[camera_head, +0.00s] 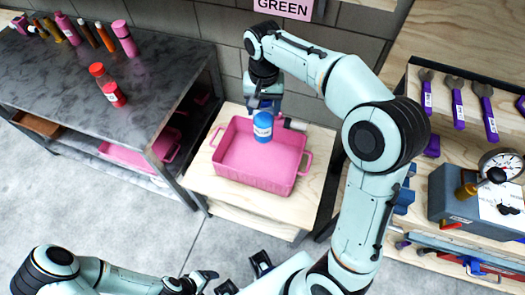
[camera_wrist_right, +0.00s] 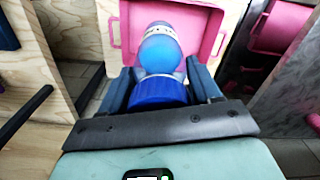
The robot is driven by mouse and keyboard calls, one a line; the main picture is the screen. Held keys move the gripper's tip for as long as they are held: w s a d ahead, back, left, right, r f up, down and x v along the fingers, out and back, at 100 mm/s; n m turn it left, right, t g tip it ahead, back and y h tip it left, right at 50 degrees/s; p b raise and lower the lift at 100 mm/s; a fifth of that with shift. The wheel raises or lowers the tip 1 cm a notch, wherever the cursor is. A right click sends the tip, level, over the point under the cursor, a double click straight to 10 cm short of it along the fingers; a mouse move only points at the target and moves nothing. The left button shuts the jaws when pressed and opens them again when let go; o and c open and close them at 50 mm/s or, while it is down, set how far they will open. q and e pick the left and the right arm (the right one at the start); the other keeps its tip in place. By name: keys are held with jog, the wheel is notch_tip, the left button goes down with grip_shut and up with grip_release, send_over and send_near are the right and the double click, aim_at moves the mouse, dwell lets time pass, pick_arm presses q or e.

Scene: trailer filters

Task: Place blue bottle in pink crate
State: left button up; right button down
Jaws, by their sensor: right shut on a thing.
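The blue bottle (camera_head: 263,127) has a white label and a darker blue cap. My right gripper (camera_head: 265,103) is shut on it near the cap, and it hangs over the back part of the pink crate (camera_head: 245,172). In the right wrist view the bottle (camera_wrist_right: 160,52) sits between the blue fingers of the right gripper (camera_wrist_right: 160,88), with the pink crate (camera_wrist_right: 128,30) beyond it. I cannot tell whether its lower end touches the crate floor. My left gripper (camera_head: 245,276) is at the bottom edge, its fingers apart and empty.
The crate stands on a light wooden stand (camera_head: 200,180). A dark table (camera_head: 60,80) at left carries several bottles and a red bottle (camera_head: 115,95). Another pink crate (camera_head: 125,158) is on its lower shelf. A tool bench with wrenches (camera_head: 457,105) and a grey box is at right.

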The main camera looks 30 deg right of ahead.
jog(key=w+d+f+m+b, duration=0.2)
jog(key=d+f+b, duration=0.5)
jog(key=f, duration=0.7)
pick_arm(q)
notch_tip(320, 180, down, 11)
jog(key=s+b, duration=0.1)
jog(key=s, duration=0.1)
jog(key=shift+s+d+r+b, duration=0.2)
jog(key=shift+s+d+b, duration=0.1)
jog(key=shift+s, duration=0.1)
pick_arm(e)
notch_tip(320, 180, down, 19)
jog(key=shift+d, duration=0.3)
jog(key=shift+w+f, duration=0.1)
jog(key=shift+f, duration=0.05)
jog(key=shift+f, duration=0.1)
jog(key=shift+c, duration=1.1)
grip_release()
